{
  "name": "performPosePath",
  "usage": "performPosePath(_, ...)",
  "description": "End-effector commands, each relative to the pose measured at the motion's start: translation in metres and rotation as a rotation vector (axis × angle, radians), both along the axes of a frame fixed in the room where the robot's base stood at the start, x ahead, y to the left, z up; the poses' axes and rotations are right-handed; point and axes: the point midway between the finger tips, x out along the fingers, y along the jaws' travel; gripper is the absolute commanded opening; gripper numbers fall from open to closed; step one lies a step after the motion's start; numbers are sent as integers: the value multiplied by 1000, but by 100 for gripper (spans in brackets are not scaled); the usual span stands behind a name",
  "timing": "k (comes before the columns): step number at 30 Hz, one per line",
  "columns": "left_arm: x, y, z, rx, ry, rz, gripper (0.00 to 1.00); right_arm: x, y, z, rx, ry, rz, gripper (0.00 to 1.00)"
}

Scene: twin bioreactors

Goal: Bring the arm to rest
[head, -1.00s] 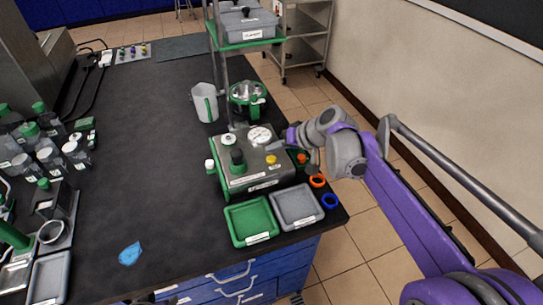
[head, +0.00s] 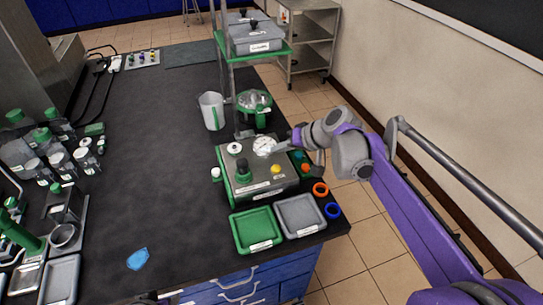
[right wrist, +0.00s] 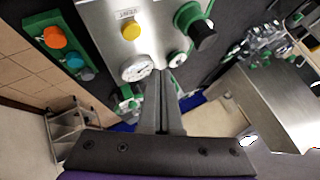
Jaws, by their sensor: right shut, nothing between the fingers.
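My right arm comes in from the right in the head view. Its gripper (head: 281,148) is above the back right part of the steel control box (head: 240,187), close to the round white gauge (head: 264,145). In the right wrist view the two fingers (right wrist: 163,78) lie together, shut and empty. There they point at the box, just beside the gauge (right wrist: 137,68) and a small round knob (right wrist: 177,59). Whether they touch the box I cannot tell. My left gripper is in neither view.
A green tray (head: 239,243) and a grey tray (head: 313,228) lie in front of the box, with orange (head: 320,189) and blue (head: 332,210) rings at the right edge. A jug (head: 212,111) and green-lidded vessel (head: 254,104) stand behind. The bench middle (head: 150,170) is clear.

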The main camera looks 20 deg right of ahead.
Motion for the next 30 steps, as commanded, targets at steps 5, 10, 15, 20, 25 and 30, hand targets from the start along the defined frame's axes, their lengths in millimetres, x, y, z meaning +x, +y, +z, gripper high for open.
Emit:
performPosePath(5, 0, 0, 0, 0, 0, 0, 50, 0, 0, 0, -1, 0, -1, 0)
performPosePath(10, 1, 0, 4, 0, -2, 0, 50, -29, 9, -3, -45, 27, 5, 0)
performPosePath(15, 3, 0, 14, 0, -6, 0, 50, -109, 21, -20, -184, 91, 7, 0)
performPosePath(20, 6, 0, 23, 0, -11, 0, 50, -188, 18, -48, -338, 128, -5, 0)
performPosePath(25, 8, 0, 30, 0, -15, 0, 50, -246, 7, -76, -466, 137, -23, 0)
performPosePath(30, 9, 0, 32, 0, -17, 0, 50, -270, -1, -92, -528, 134, -35, 0)
